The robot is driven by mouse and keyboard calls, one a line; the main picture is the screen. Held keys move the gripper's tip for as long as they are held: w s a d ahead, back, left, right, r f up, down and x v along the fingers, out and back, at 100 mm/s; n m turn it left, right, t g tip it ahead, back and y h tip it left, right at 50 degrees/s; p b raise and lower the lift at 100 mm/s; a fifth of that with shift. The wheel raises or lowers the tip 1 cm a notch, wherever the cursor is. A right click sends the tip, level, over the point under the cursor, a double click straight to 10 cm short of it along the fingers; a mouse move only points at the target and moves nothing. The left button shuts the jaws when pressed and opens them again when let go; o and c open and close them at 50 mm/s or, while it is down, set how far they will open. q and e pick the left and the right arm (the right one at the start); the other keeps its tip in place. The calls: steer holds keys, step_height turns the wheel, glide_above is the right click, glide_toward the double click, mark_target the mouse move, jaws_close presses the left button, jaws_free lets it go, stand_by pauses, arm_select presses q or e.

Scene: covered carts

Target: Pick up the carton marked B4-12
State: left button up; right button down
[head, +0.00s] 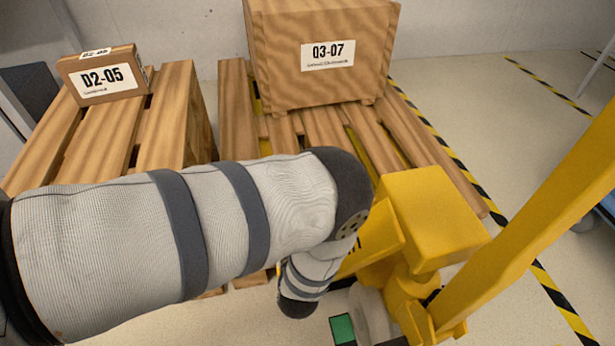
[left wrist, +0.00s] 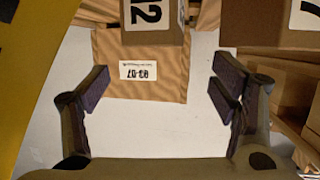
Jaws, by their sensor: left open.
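In the left wrist view a brown carton (left wrist: 153,36) shows at the top edge with a white label of which only "12" is readable; the rest of the mark is cut off. It cannot be seen in the head view. My left gripper (left wrist: 162,72) is open and empty, one finger on each side of the picture. The carton appears beyond the fingertips, between them and apart from both. In the head view my left arm comes in from the left and its gripper is hidden. My right gripper is not in view.
A large wooden crate marked Q3-07 (head: 291,70) stands on a pallet (head: 238,118); it also shows behind the carton in the left wrist view (left wrist: 110,55). A small D2-05 box (head: 127,84) sits on the left pallet (head: 170,140). Yellow equipment (head: 440,215) stands at right.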

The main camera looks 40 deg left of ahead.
arm_select(q)
steer(key=b+x, duration=0.5)
steer(key=x, duration=0.6)
steer(key=shift+w+a, duration=0.1)
steer(key=shift+a, duration=0.25)
steer(key=shift+w+a, duration=0.15)
steer(key=shift+w, duration=0.05)
steer(key=shift+r, duration=0.1)
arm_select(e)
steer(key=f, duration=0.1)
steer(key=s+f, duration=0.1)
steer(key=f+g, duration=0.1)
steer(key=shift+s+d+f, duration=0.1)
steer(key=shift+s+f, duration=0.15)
arm_select(q)
jaws_close()
